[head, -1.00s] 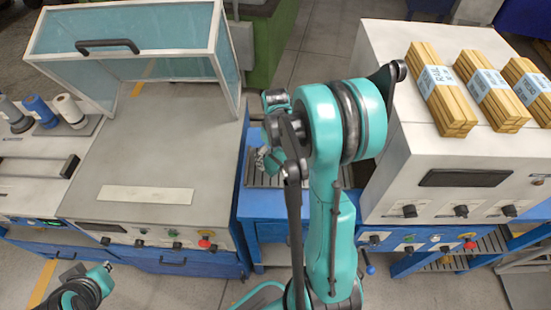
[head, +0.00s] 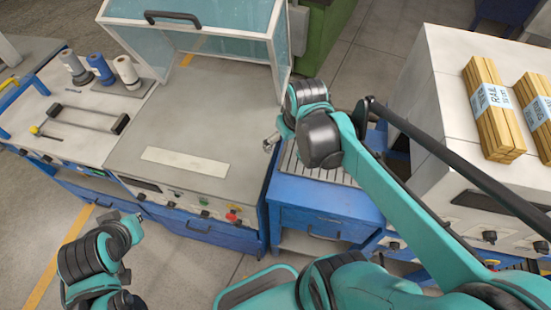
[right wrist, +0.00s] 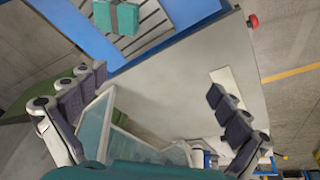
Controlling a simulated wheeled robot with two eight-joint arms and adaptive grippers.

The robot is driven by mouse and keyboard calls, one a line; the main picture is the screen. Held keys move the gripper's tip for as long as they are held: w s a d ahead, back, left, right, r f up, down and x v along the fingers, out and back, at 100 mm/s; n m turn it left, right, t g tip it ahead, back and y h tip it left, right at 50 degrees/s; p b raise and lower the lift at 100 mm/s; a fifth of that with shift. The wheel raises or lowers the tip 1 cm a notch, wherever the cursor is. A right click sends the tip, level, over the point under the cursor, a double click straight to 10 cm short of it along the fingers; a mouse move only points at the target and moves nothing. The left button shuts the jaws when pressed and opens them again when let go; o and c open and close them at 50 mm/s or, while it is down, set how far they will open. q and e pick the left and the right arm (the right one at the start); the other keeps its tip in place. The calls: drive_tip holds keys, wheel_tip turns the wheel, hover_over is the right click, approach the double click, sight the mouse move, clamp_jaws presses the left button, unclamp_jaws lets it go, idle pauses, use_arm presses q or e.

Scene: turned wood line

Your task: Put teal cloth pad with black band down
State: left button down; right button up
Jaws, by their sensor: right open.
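The teal cloth pad (right wrist: 103,17) with a darker band across it lies on the slatted top of the blue stand, at the top of the right wrist view. I cannot make it out in the head view, where my right arm covers part of that stand. My right gripper (right wrist: 150,125) is open, with its fingers wide apart and nothing between them. The pad lies beyond the fingertips, apart from them. In the head view the right gripper (head: 271,142) is over the left edge of the slatted top.
The slatted blue stand (head: 345,202) lies between a grey workbench (head: 200,112) with a clear hinged guard (head: 210,48) and a white cabinet (head: 452,75) carrying wooden bundles (head: 490,105). Spools (head: 100,70) stand at the far left. The workbench top is mostly bare.

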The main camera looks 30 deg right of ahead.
drive_tip(key=s+a+t, duration=0.3)
drive_tip(key=s+a, duration=0.2)
drive_tip(key=a, duration=0.2)
drive_tip(key=shift+a+y, duration=0.25)
drive_tip(key=shift+y, duration=0.15)
